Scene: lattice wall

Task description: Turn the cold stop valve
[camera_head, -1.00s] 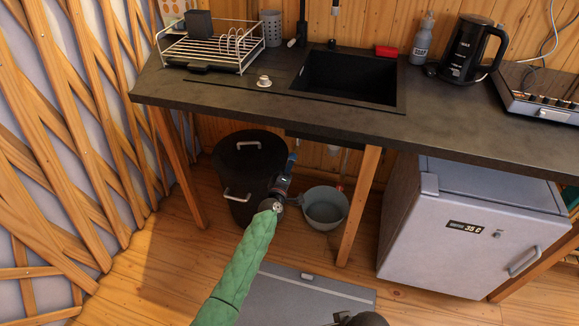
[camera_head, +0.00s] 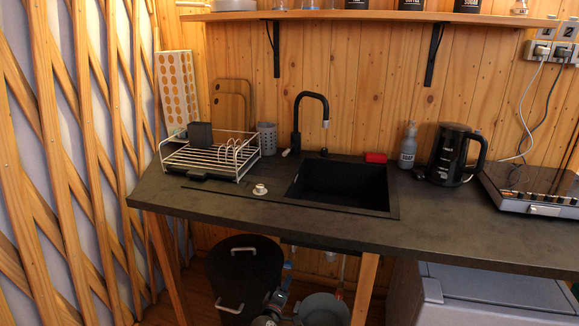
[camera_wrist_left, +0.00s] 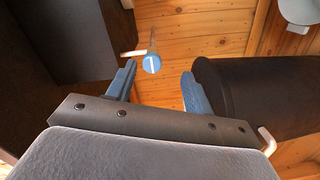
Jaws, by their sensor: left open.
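The cold stop valve (camera_wrist_left: 152,64) shows in the left wrist view as a round blue knob with a white mark, on a thin pipe near the wooden wall. In the head view a small blue part (camera_head: 288,265) under the counter looks like the same valve. My left gripper (camera_wrist_left: 158,70) is open, its two blue-grey fingers apart. The knob appears between and slightly beyond the fingertips, nearer the left finger; contact cannot be told. In the head view my left gripper (camera_head: 277,298) is low beneath the counter, partly cut off by the frame. My right gripper is not in view.
A black bin (camera_head: 240,262) with pale handles stands beside my left gripper and fills the right of the wrist view. A grey basin (camera_head: 322,306) stands to the right. The counter (camera_head: 230,203) with a sink (camera_head: 345,186) lies above; a wooden leg (camera_head: 364,285) supports it.

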